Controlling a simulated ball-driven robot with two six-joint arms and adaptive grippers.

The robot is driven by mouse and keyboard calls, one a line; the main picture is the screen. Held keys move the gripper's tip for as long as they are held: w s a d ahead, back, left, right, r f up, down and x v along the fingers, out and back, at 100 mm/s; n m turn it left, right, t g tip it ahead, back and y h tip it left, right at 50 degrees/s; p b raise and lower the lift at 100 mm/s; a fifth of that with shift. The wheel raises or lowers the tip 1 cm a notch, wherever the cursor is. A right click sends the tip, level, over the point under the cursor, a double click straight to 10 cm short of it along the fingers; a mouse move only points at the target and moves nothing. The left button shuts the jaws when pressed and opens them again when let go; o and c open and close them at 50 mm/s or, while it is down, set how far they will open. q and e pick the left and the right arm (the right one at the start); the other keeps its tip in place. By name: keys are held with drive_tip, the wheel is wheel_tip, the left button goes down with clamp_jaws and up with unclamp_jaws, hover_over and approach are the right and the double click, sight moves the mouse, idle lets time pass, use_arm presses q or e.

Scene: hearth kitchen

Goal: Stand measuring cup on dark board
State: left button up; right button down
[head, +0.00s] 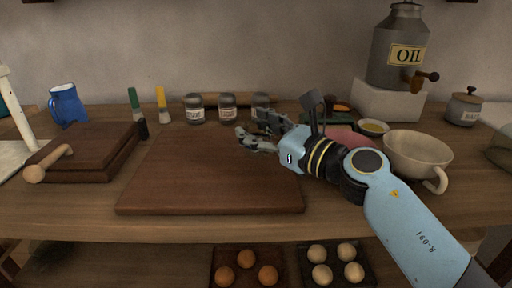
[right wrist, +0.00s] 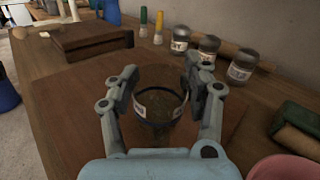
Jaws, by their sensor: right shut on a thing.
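The measuring cup (right wrist: 160,105) is see-through with a dark band and small pale marks. In the right wrist view it is between the two fingers of my right gripper (right wrist: 163,78), which is shut on it. In the head view my right gripper (head: 254,138) is over the right back part of the dark board (head: 205,172), and the cup cannot be made out clearly there. The board also shows under the cup in the right wrist view (right wrist: 68,108). Whether the cup's base touches the board cannot be told. My left gripper is not in view.
Several lidded jars (head: 228,106) stand behind the board. A thick wooden block (head: 90,152) with a rolling-pin-like handle lies left. A large cream cup (head: 417,157) and a pink bowl (head: 350,138) are right. The board's front and left are clear.

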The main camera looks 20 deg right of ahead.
sight(267, 152)
drive_tip(key=shift+f+b, duration=0.8)
drive_tip(key=shift+f, duration=1.1)
drive_tip(key=shift+f, duration=0.1)
drive_tip(key=shift+c, duration=2.3)
unclamp_jaws()
drive_tip(key=shift+s+d, duration=0.2)
drive_tip(key=shift+s, duration=0.1)
drive_tip(key=b+v, duration=0.1)
drive_tip(key=v, duration=0.9)
drive_tip(key=shift+b, duration=0.35)
drive_tip(key=shift+s+d, duration=0.3)
drive_tip(key=shift+s, duration=0.3)
